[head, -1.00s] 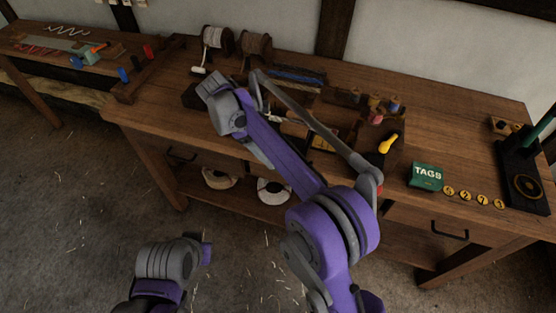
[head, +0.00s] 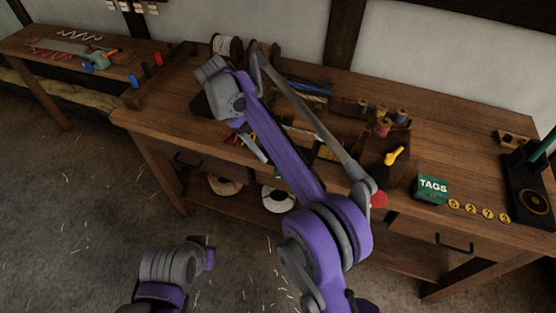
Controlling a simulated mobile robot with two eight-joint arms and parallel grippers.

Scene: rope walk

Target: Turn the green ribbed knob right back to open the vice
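I cannot make out a green ribbed knob or a vice for certain. My purple and grey arm (head: 285,165) crosses the middle of the workbench (head: 435,160) and hides part of its top. No fingertips of my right gripper show. Another purple and grey part of mine (head: 170,268) is at the lower left, in front of the bench, and my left gripper is not seen there either. A small teal tool with an orange handle (head: 100,60) lies on the far left table, too small to tell more.
A green TAGS box (head: 431,188) and several round number tags (head: 471,208) lie at the front right. A dark stand with a green post (head: 526,185) is at the far right. Thread spools (head: 383,127) and a yellow-handled tool (head: 394,156) stand right of my arm.

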